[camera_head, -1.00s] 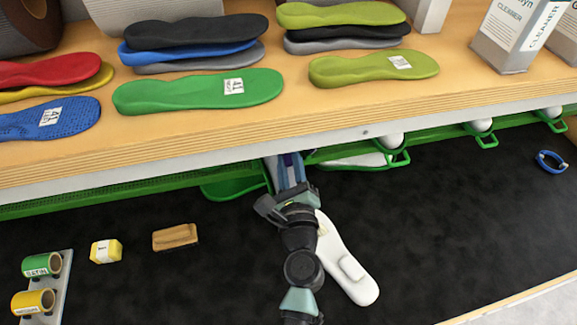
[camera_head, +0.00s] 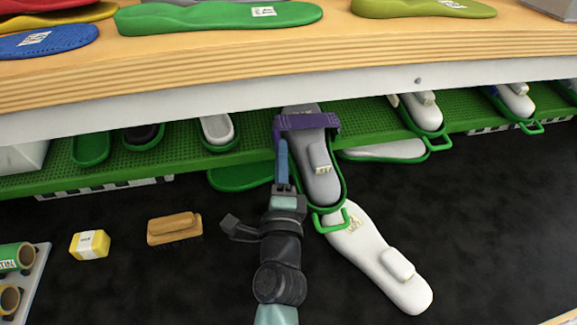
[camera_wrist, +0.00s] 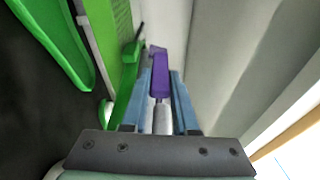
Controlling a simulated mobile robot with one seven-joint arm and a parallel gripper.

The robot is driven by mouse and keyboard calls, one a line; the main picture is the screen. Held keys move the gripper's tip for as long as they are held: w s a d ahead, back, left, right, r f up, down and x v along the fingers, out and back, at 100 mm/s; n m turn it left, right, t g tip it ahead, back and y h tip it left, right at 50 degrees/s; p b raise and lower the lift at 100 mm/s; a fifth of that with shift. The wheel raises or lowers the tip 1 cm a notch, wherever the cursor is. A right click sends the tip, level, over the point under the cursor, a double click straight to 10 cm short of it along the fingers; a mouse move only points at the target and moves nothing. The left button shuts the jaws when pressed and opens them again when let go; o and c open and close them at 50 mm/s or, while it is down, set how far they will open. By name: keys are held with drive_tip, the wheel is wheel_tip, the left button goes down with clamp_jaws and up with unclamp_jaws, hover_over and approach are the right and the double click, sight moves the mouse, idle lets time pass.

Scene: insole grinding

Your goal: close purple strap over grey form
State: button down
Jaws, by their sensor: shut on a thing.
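The grey form (camera_head: 321,178) sits in a green holder (camera_head: 343,187) that projects from the green shelf. The purple strap (camera_head: 312,122) spans the upper part of the grey form. In the head view, I cannot tell if its ends are fastened. My gripper (camera_head: 281,146) is at the strap's left end, beside the form's left edge. In the wrist view, the purple strap (camera_wrist: 160,78) runs between the blue fingers of my gripper (camera_wrist: 160,92), which are shut on it. The grey form is not clear in the wrist view.
A white form (camera_head: 385,265) lies on the dark surface below the holder. A brush (camera_head: 174,228) and a yellow block (camera_head: 90,245) lie to the left. Other green holders with forms line the green shelf (camera_head: 378,122). A wooden shelf (camera_head: 220,62) overhangs above.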

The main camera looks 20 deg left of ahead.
drive_tip(key=shift+a+f+n+b, duration=0.25)
drive_tip(key=shift+f+n+b, duration=0.45)
drive_tip(key=shift+f+b, duration=0.25)
drive_tip(key=c, duration=0.7)
unclamp_jaws()
drive_tip(key=shift+d, duration=0.1)
drive_tip(key=b+v, duration=0.4)
drive_tip(key=v, duration=0.8)
drive_tip(key=shift+s+d+f, duration=0.1)
drive_tip(key=shift+s+d, duration=0.05)
drive_tip(key=shift+s, duration=0.25)
